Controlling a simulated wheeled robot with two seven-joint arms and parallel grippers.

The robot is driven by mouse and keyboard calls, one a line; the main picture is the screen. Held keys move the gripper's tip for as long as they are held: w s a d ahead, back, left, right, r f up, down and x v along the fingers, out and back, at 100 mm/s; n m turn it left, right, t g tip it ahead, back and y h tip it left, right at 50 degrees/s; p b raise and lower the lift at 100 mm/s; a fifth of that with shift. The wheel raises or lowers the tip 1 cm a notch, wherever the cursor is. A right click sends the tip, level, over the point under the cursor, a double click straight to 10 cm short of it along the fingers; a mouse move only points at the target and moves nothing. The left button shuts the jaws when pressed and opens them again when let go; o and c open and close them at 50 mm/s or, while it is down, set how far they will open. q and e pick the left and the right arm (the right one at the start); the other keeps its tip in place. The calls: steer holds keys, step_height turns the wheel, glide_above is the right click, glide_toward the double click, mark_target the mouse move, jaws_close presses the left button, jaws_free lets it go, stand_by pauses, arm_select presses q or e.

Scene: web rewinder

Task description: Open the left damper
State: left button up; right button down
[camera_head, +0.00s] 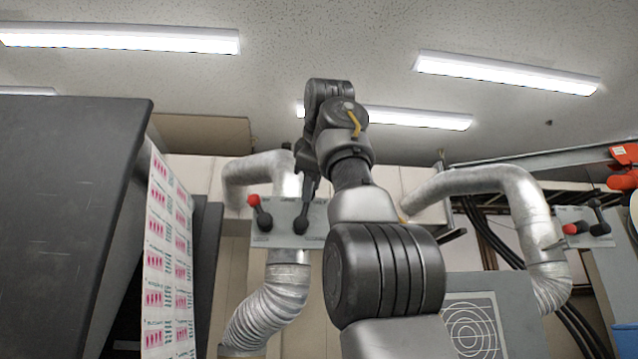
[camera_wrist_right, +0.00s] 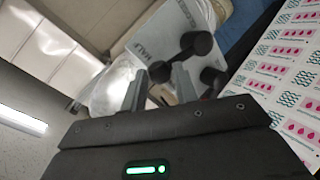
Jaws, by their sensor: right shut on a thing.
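The left damper (camera_head: 281,240) is a pale plate on a silver duct in the head view. It bears a red-tipped lever (camera_head: 260,212) on its left and a black lever (camera_head: 302,224) on its right. My right gripper (camera_head: 307,200) reaches to the black lever from above. In the right wrist view the plate (camera_wrist_right: 172,32) carries part of the word "HALF". There the fingers of my right gripper (camera_wrist_right: 160,88) are shut on the dark end of the black lever (camera_wrist_right: 178,57) between them. My left gripper is not in view.
A large dark panel (camera_head: 65,200) and a printed sheet (camera_head: 165,260) stand at the left. A second damper (camera_head: 585,240) with a red-tipped lever sits on the duct at the right. A plate with white rings (camera_head: 472,325) is at lower right. My right arm hides the middle.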

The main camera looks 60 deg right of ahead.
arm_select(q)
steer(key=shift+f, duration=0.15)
arm_select(e)
steer(key=shift+w+d+f, duration=0.15)
steer(key=shift+w+f, duration=0.2)
steer(key=shift+f, duration=0.45)
steer(key=c, duration=1.5)
jaws_free()
steer(key=o, duration=0.3)
steer(key=shift+w+a, duration=0.2)
steer(key=o, duration=0.5)
steer(key=shift+w+a+g, duration=0.1)
steer(key=shift+w+g, duration=0.2)
steer(key=shift+w, duration=0.45)
steer(key=shift+c, duration=0.2)
steer(key=shift+w, duration=0.15)
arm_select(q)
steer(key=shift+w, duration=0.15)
arm_select(e)
steer(key=shift+s+r, duration=0.4)
steer(key=shift+s, duration=0.3)
